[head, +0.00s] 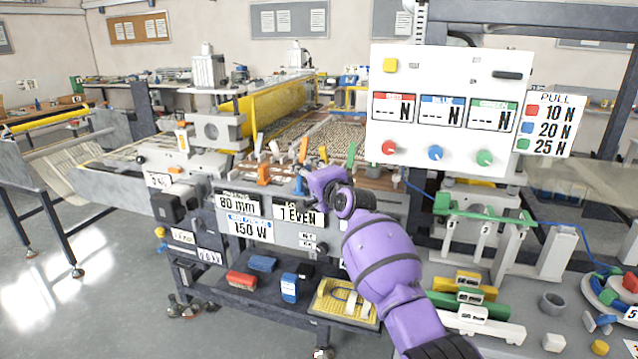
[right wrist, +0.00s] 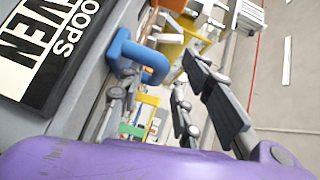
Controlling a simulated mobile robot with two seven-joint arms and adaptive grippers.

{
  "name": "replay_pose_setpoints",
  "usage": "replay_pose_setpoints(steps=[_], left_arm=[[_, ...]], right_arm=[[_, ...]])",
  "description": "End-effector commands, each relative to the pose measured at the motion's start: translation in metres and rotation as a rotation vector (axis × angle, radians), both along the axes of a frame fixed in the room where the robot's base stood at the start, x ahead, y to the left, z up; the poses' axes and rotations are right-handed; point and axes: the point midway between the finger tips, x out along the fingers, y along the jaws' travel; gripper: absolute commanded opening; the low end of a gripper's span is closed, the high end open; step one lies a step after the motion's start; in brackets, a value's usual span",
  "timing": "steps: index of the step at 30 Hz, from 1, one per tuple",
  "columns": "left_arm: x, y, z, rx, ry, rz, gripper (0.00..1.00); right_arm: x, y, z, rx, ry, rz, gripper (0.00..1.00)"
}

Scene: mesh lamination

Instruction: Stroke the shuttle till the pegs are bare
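I cannot single out the shuttle or the pegs for certain. A blue U-shaped handle (head: 298,185) stands on the grey machine front. It shows large in the right wrist view (right wrist: 140,55). My right gripper (head: 308,178), on the purple arm, is beside this handle. In the right wrist view its dark fingers (right wrist: 203,105) are apart, with nothing seen between them, and the handle lies outside them. An orange block (head: 263,175) sits left of the handle. Several coloured levers stand behind, including an orange one (head: 304,150) and a green one (head: 351,155). My left gripper is out of view.
A white panel (head: 450,75) with blank force readouts stands at the back right. A label reading "1 EVEN" (head: 297,214) is below the handle. A lower shelf (head: 220,290) holds several items.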

Motion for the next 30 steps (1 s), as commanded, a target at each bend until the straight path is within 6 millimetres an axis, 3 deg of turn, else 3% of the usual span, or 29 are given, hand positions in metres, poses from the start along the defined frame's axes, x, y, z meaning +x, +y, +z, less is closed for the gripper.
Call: replay_pose_setpoints(steps=[15, 28, 30], left_arm=[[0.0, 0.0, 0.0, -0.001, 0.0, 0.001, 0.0], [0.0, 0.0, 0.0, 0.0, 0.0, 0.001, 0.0], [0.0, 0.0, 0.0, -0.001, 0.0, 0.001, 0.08]], right_arm=[[-0.07, -0.031, 0.01, 0.003, -0.001, 0.001, 0.33], [-0.079, -0.035, 0.011, 0.001, 0.001, 0.002, 0.33], [-0.079, -0.035, 0.01, -0.001, 0.001, 0.001, 0.33]])
